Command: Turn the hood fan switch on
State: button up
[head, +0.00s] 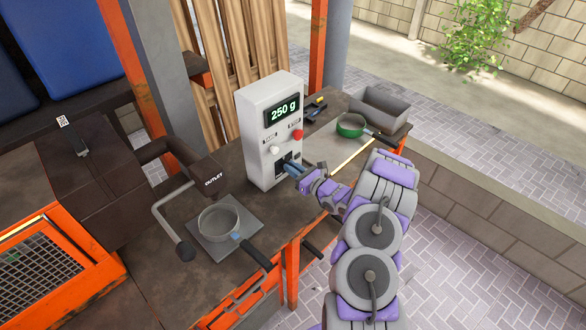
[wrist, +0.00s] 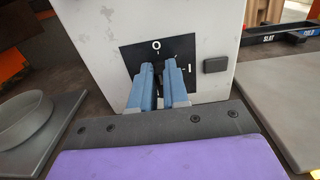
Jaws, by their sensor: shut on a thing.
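A white control box (head: 262,135) stands on the workbench and its display reads 250 g. Low on its front is a black switch plate (wrist: 182,46) marked O at the top and I at the right. A dark switch knob (wrist: 159,76) is at the middle of the plate, mostly hidden by my fingers. My gripper (head: 286,165) reaches the box from the right in the head view. In the wrist view, its two blue fingers are on either side of the knob and shut on it. The knob's exact angle is hard to tell.
A red button (head: 297,135) and a white knob (head: 275,150) sit above the plate. A pot (head: 218,219) stands on a plate at the left, below the outlet (head: 205,172). A green-rimmed pan (head: 351,125) and a grey bin (head: 380,108) are at the bench's right end.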

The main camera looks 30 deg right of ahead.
jog(key=shift+d, duration=0.1)
grip_shut()
jog(key=shift+m, duration=0.4)
jog(key=m, duration=0.2)
jog(key=shift+w+d+m, duration=0.15)
jog(key=shift+d+m, duration=0.1)
jog(key=shift+m, duration=0.15)
jog(key=m, duration=0.2)
jog(key=m+b, duration=0.2)
jog(key=m, duration=0.1)
jog(key=shift+w+d+f+m, duration=0.1)
jog(key=shift+d+f+m, duration=0.2)
jog(key=shift+d, duration=0.05)
jog(key=m, duration=0.2)
jog(key=m+b, duration=0.1)
jog(key=m, duration=0.1)
jog(key=shift+d+f, duration=0.2)
jog(key=m, duration=0.3)
jog(key=m+b, duration=0.1)
jog(key=shift+f+m, duration=0.3)
